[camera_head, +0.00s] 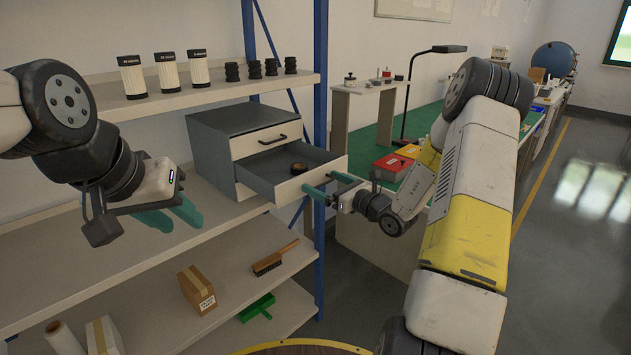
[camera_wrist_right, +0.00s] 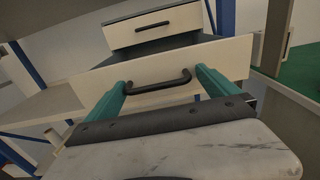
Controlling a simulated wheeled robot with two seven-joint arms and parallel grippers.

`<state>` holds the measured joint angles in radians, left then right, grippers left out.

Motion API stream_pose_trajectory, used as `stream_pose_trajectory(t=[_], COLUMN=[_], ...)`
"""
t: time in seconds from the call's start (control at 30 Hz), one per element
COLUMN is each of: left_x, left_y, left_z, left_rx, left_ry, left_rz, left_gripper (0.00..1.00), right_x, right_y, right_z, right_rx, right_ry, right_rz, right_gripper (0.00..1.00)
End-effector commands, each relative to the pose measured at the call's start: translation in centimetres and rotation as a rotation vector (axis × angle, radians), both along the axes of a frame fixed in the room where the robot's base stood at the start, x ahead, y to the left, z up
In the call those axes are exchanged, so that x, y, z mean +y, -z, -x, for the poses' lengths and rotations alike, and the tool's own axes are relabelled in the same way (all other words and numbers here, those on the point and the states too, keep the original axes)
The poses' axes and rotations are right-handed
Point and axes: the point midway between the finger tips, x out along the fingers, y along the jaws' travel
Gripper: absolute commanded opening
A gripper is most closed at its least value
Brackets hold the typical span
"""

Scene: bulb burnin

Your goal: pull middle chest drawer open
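The grey chest (camera_head: 225,122) stands on the middle shelf. Its top drawer (camera_head: 262,139) is shut; that drawer's dark handle (camera_wrist_right: 152,31) shows in the right wrist view. The middle drawer (camera_head: 268,170) is pulled out, with a dark round ring-like object (camera_head: 299,168) inside. My right gripper (camera_head: 329,185) is at the middle drawer's front, fingers apart. In the right wrist view its teal fingers (camera_wrist_right: 162,84) stand either side of the black drawer handle (camera_wrist_right: 160,86); contact is unclear. My left gripper (camera_head: 180,222) is open and empty, left of the chest. The lowest part of the chest is mostly hidden.
A blue post (camera_head: 319,120) rises beside the open drawer. A brush (camera_head: 275,260), a green dustpan (camera_head: 257,308) and a cardboard box (camera_head: 197,290) lie below. A green-topped bench (camera_head: 430,120) stands behind my right arm.

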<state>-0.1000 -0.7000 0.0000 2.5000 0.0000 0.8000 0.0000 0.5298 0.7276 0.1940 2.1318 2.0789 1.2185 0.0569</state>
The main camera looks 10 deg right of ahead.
Motion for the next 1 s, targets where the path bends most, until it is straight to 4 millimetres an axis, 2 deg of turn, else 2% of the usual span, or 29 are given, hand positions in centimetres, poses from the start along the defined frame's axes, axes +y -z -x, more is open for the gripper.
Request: stream_pose_trajectory(t=[0.5,0.9,1.0], left_x=[0.0,0.0,0.0], left_y=[0.0,0.0,0.0], left_z=[0.0,0.0,0.0], left_rx=[0.0,0.0,0.0], left_ry=[0.0,0.0,0.0], left_rz=[0.0,0.0,0.0], left_gripper=[0.36,0.36,0.36], right_x=[-4.4,-4.6,-3.5], right_y=[0.0,0.0,-0.9], right_z=[5.7,6.3,6.7], right_rx=[0.0,0.0,-0.017], right_ry=[0.005,0.0,-0.041], right_rz=[0.001,0.002,0.031], right_gripper=[0.98,0.98,0.98])
